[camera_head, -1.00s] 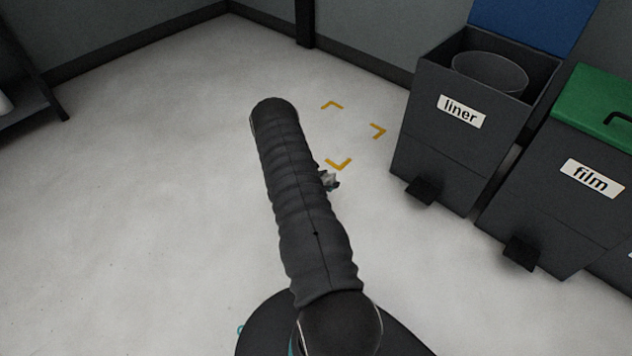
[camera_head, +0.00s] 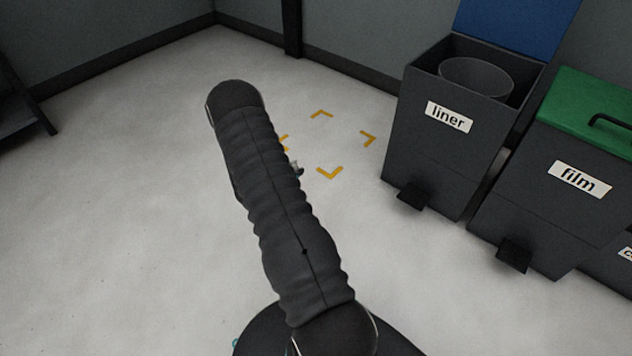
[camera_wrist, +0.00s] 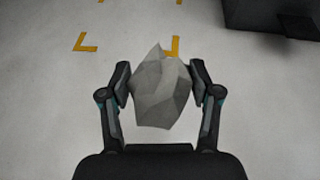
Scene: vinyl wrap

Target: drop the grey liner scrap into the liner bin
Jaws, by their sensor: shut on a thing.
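The grey liner scrap (camera_wrist: 160,88) is a crumpled, faceted lump held between the two fingers of my gripper (camera_wrist: 161,85) in the wrist view. The fingers press on it from both sides. In the head view only a small bit of the scrap (camera_head: 297,167) shows beside my arm, which hides my gripper. The liner bin (camera_head: 432,150) is dark grey, with a white "liner" label and its blue lid (camera_head: 515,28) raised. It stands open at the upper right, apart from the scrap, with a round inner bucket (camera_head: 477,77) inside.
The film bin (camera_head: 553,215) stands right of the liner bin, its green lid (camera_head: 590,112) shut. Both have a dark foot pedal in front. Yellow corner marks (camera_head: 330,173) lie on the pale floor (camera_head: 130,210), which is clear at left. A dark shelf (camera_head: 18,105) stands at far left.

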